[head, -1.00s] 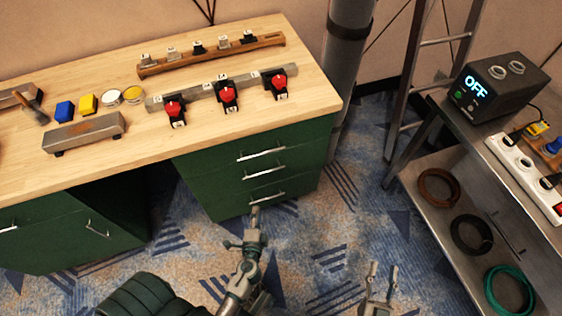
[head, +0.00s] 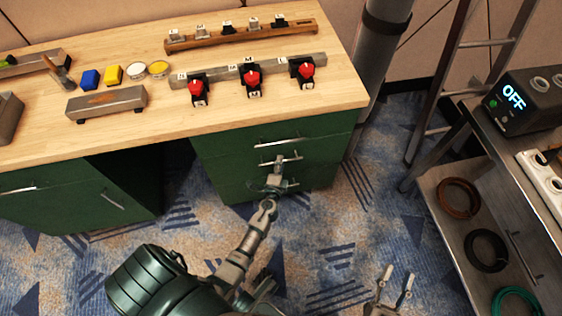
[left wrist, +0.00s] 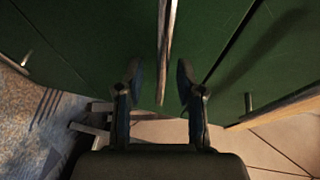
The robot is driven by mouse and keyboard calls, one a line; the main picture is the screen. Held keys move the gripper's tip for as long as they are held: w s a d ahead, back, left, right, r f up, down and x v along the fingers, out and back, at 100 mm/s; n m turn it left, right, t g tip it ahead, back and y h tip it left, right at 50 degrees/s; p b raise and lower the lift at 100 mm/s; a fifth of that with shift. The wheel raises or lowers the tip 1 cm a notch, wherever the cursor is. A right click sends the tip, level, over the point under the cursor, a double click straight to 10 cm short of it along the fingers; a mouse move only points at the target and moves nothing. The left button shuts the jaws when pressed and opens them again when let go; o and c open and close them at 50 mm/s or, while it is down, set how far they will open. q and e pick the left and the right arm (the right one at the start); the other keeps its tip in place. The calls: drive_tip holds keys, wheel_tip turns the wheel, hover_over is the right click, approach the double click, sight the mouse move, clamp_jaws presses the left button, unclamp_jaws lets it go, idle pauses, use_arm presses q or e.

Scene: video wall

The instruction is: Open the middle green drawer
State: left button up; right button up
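The green drawer unit (head: 225,165) stands under the right end of the workbench, with bar handles one above another. The top handle (head: 279,141) is clear. My left gripper (head: 279,166) is at the middle drawer's handle (head: 280,159) and partly hides the drawer fronts below. In the left wrist view the middle handle (left wrist: 166,45) runs between the two spread fingertips of my left gripper (left wrist: 159,76), with gaps beside it. The drawers look closed. My right gripper (head: 393,283) is low over the carpet, empty, its fingers apart.
A metal shelf cart (head: 445,215) with coiled cables stands at the right, near a ladder (head: 440,90). Open carpet lies before the drawers.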

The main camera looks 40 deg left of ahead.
use_arm(q)
drive_tip(key=shift+x, duration=0.8)
drive_tip(key=shift+a, duration=0.1)
drive_tip(key=shift+s, duration=0.1)
clamp_jaws()
drive_tip(key=shift+f, duration=0.15)
